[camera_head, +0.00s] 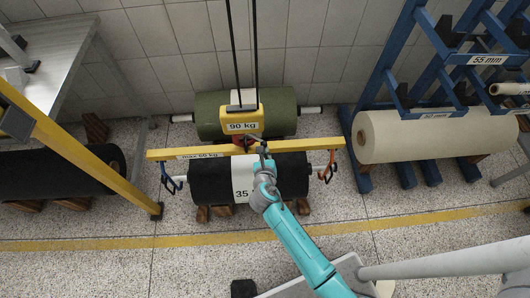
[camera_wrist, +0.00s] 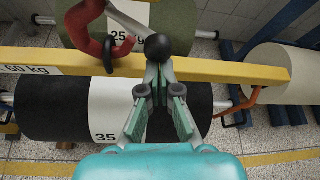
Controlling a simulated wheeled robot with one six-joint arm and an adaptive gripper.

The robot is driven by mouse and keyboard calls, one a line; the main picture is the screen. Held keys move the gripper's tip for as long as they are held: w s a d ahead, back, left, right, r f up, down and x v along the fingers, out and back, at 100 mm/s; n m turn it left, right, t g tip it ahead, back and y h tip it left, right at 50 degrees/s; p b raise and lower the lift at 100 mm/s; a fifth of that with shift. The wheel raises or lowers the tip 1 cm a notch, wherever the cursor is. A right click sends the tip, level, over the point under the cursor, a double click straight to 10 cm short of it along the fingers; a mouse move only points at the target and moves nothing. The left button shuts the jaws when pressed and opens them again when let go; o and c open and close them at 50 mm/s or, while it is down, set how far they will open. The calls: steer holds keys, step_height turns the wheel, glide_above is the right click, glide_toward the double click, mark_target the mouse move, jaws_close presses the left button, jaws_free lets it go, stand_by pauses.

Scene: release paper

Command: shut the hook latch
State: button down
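The red hook (camera_wrist: 90,22) hangs at the upper left of the wrist view, with a dark ring (camera_wrist: 119,46) at its lower end. A grey latch lever (camera_wrist: 128,20) runs down to the right from the hook to a black ball knob (camera_wrist: 157,47). In the head view the hook (camera_head: 241,141) sits small under the yellow 90 kg block (camera_head: 242,121). My gripper (camera_wrist: 159,74) has its fingertips close together at the knob, partly behind or below it. I cannot tell whether they touch or hold it. In the head view my gripper (camera_head: 263,149) is just right of the hook.
A yellow beam (camera_head: 200,151) crosses below the hook, with an orange sling (camera_head: 327,166) at its right. Beneath is a black roll (camera_head: 213,180); behind is a green roll (camera_head: 211,112). A beige roll (camera_head: 425,137) and blue rack (camera_head: 384,79) stand right.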

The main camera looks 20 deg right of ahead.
steer(key=shift+w+a+r, duration=0.1)
steer(key=shift+w+r, duration=0.25)
steer(key=shift+r, duration=0.25)
steer(key=shift+f, duration=0.1)
step_height(320, 180, down, 5)
steer(key=s, duration=0.1)
steer(key=v, duration=1)
steer(key=shift+s+d, duration=0.15)
steer(key=shift+d, duration=0.25)
